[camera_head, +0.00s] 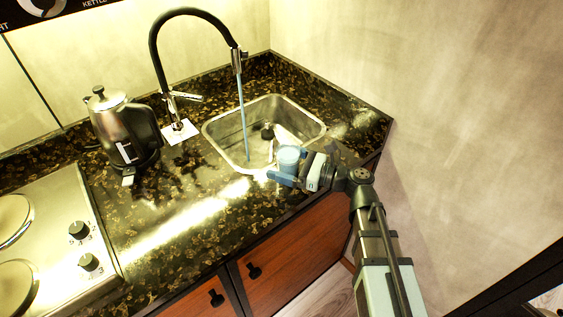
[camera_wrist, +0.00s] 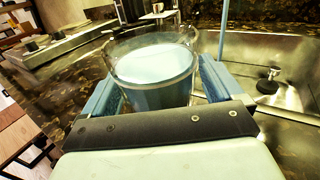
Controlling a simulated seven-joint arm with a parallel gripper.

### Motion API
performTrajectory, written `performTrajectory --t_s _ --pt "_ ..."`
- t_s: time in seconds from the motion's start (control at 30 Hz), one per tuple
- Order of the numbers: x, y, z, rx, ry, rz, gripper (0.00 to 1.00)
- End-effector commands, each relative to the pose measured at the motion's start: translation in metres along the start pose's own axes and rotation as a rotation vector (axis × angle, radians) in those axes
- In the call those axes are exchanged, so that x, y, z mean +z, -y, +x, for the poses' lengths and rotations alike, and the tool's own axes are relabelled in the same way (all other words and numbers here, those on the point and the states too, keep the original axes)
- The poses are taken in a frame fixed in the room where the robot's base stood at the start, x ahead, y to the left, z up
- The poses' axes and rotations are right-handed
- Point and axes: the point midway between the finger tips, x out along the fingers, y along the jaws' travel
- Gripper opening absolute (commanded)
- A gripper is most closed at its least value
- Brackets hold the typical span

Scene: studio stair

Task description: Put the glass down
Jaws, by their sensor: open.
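The glass (camera_wrist: 150,75) is clear and holds pale blue liquid. It stands upright between the two fingers of my gripper (camera_wrist: 152,92) in the wrist view. In the head view the glass (camera_head: 289,157) shows at the front edge of the sink, with my gripper (camera_head: 287,172) around it. The fingers are open, one on each side of the glass. I cannot tell whether its base rests on the counter, as the gripper hides it.
The metal sink (camera_head: 222,127) lies just behind the gripper, with water running from the black tap (camera_head: 158,45). A kettle (camera_head: 127,132) and a cooktop (camera_head: 60,225) stand to the left.

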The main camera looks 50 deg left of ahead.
Motion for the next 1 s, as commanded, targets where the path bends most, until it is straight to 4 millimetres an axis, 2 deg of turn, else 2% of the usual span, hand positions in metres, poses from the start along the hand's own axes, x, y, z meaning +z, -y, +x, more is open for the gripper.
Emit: performTrajectory --t_s 0.4,0.6,0.8,1.0 --pt "0.0 -0.001 -0.069 -0.003 0.0 0.0 0.93" --pt "0.0 0.0 -0.096 -0.002 0.0 0.0 0.93" --pt "0.0 0.0 -0.11 -0.001 0.0 0.0 0.93" --pt "0.0 -0.001 -0.113 0.0 0.0 0.0 0.93"
